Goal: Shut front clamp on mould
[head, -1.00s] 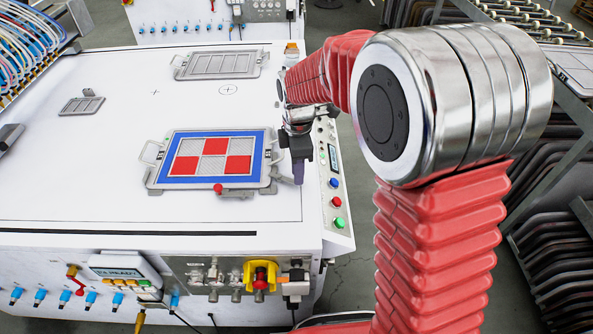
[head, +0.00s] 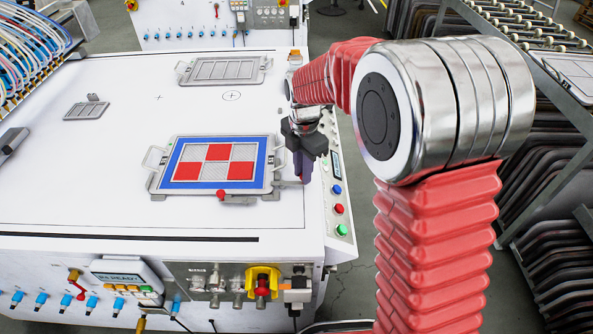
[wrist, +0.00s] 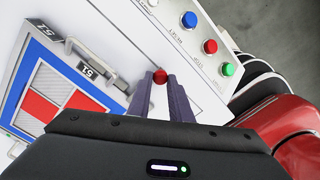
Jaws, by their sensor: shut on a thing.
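The mould (head: 183,186) lies flat on the white table: a grey frame with a blue border and red and pale squares. It also shows at left in the wrist view (wrist: 24,88). The front clamp (head: 240,196) is at its near edge, with a red tip. In the wrist view my gripper's purple fingers (wrist: 160,78) are shut on a red ball knob (wrist: 159,73), just off the mould's right side. Most of the clamp is hidden in the wrist view.
A button panel with blue, red (head: 339,208) and green buttons runs along the table's right edge, close beside my gripper.

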